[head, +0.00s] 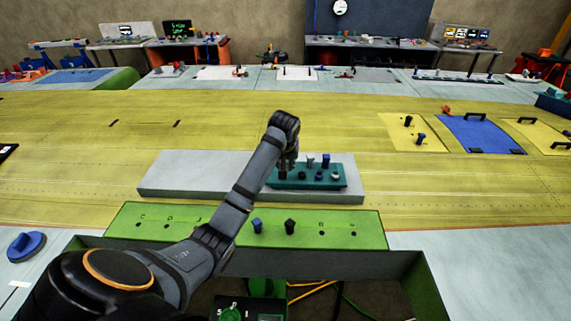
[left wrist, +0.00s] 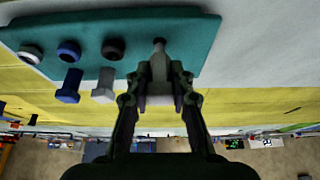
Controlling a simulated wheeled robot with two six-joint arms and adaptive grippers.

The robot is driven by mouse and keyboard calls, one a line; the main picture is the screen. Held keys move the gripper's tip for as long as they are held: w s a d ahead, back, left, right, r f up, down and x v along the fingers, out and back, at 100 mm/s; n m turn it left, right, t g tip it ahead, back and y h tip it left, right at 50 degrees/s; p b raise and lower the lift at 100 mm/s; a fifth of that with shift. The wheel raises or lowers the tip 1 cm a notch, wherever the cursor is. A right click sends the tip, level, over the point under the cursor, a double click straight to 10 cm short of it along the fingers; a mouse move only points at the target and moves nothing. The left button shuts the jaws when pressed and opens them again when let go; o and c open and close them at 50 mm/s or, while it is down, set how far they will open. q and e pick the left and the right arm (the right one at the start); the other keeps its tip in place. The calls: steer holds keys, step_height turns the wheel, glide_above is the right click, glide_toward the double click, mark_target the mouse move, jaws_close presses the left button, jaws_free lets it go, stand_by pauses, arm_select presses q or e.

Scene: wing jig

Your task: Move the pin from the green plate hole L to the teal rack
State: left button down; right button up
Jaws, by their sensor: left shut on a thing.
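The teal rack (head: 325,178) stands on a pale grey slab beyond the green plate. It holds several blue, grey and black pins. My left gripper (head: 287,168) is at the rack's left end, pointing down. In the left wrist view the left gripper (left wrist: 160,95) is shut on a grey pin (left wrist: 158,68). The pin's narrow end meets or nearly meets the teal rack (left wrist: 185,40); I cannot tell how deep it sits. The green plate (head: 365,225) has a row of lettered holes. My arm covers part of the row, and hole L is not readable.
In the left wrist view a grey pin (left wrist: 104,87) and a blue pin (left wrist: 69,86) stand near the gripper. The grey slab (head: 165,175) is bare left of the rack. A blue knob (head: 26,244) lies at the far left. The yellow surface beyond is mostly clear.

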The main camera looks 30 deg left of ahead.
arm_select(q)
steer(key=shift+f+b, duration=0.3)
steer(key=shift+f, duration=0.9)
steer(key=c, duration=1.1)
jaws_free()
steer(key=v, duration=0.7)
steer(key=shift+r, duration=0.25)
